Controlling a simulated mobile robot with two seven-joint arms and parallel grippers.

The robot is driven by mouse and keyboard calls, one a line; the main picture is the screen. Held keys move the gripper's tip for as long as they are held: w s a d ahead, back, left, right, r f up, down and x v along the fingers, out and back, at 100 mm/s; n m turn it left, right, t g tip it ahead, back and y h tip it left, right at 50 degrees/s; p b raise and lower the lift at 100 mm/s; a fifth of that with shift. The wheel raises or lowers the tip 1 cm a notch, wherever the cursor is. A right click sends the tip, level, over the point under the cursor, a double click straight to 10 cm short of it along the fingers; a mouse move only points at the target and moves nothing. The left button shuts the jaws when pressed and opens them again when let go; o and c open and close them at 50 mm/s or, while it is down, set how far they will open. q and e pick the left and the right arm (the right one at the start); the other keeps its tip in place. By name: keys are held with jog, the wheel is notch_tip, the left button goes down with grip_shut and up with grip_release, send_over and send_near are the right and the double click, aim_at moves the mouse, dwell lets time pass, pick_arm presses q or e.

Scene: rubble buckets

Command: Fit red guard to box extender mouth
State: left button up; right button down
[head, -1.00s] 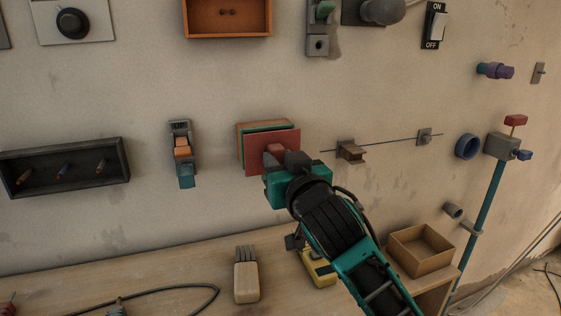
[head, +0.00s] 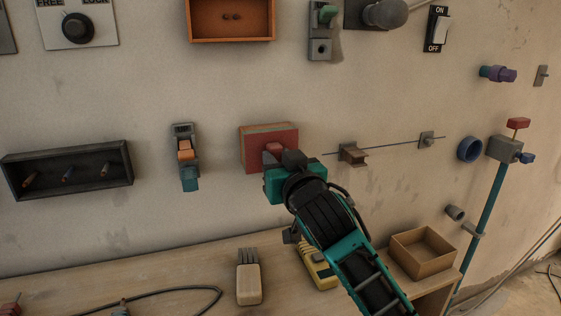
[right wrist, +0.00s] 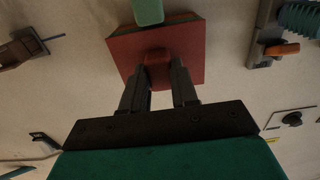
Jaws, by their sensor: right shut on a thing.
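The red guard (head: 288,138) is a flat red plate with a small red grip block. My right gripper (head: 280,156) is shut on that block, and the right wrist view shows both fingers around it (right wrist: 158,72). The box extender (head: 262,129) is an orange-brown box on the wall; its top and a thin green rim show behind the guard. The guard lies over the front of the box, roughly in line with it. Its plate hides the mouth, so I cannot tell whether it is fully seated. My left gripper is not in view.
A grey bracket with an orange block (head: 185,155) is on the wall to the left. A rod holder (head: 352,154) with a thin blue rod is close on the right. Below is a wooden bench with a yellow item (head: 320,270) and an open cardboard box (head: 422,253).

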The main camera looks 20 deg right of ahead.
jog(key=c, duration=0.8)
grip_release()
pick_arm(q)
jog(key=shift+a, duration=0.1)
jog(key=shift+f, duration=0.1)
pick_arm(e)
jog(key=shift+s, duration=0.1)
pick_arm(q)
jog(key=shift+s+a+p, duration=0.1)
jog(key=shift+p, duration=0.25)
pick_arm(e)
jog(key=s, duration=1.2)
jog(key=shift+s+d, duration=0.25)
jog(key=shift+s, duration=0.1)
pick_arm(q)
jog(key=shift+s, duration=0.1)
